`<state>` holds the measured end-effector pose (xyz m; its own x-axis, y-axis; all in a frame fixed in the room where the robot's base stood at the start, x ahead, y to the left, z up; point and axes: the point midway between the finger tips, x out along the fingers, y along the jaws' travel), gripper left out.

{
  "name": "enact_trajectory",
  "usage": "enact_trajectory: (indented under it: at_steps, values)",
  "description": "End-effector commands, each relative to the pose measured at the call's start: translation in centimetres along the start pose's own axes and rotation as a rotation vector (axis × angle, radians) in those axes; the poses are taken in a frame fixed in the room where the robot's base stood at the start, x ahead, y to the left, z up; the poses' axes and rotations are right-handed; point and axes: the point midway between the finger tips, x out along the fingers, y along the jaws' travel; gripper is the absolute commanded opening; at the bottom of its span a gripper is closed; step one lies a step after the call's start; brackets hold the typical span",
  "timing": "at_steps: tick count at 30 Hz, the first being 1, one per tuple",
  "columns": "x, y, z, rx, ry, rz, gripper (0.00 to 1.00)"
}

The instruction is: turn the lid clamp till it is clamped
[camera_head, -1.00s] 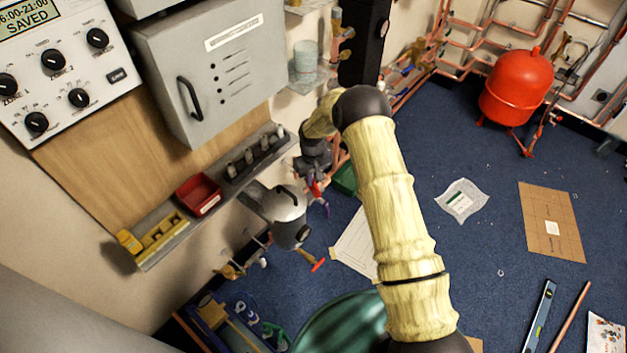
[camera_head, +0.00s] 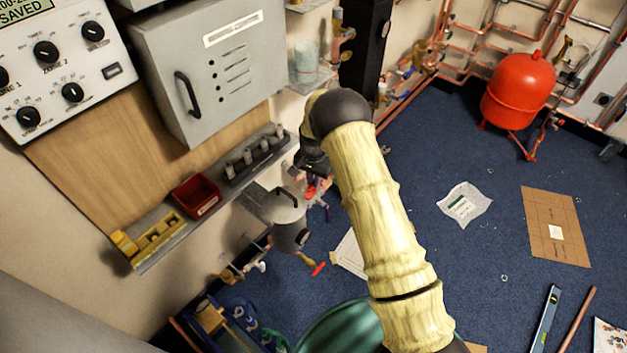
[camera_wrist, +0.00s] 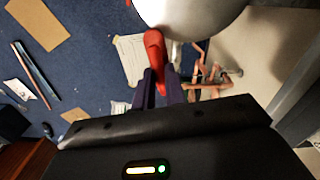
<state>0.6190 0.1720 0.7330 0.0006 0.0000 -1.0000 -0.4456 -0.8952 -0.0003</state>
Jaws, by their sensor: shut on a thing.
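The lid clamp shows as a red handle (camera_wrist: 154,50) in the wrist view, beside the rounded grey vessel (camera_wrist: 190,12) at the top. My gripper (camera_wrist: 160,85) has its purple fingers shut on the lower part of this handle. In the head view, the grey lidded vessel (camera_head: 289,222) hangs by the wall below the shelf. My gripper (camera_head: 320,200) is at its right side, with a bit of red (camera_head: 311,189) showing by the fingers. My arm and wrist hide part of this area. I cannot tell the clamp's exact angle.
A shelf rail with a red bin (camera_head: 196,197) and yellow level (camera_head: 158,238) runs left of the vessel. A brass valve with a red handle (camera_head: 318,269) is below it. A grey cabinet (camera_head: 215,75) is above.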

Motion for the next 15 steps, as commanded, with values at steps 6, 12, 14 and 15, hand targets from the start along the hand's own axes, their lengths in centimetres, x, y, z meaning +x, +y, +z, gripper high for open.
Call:
enact_trajectory:
  at_steps: [6, 12, 14, 15]
  values:
    - [-0.03, -0.06, 0.11, 0.135, -0.002, 0.001, 0.00]
    - [-0.03, -0.09, 0.14, 0.199, -0.002, 0.001, 0.00]
    - [-0.04, -0.09, 0.15, 0.209, -0.002, 0.001, 0.00]
    - [-0.04, -0.09, 0.15, 0.213, -0.002, 0.001, 0.00]
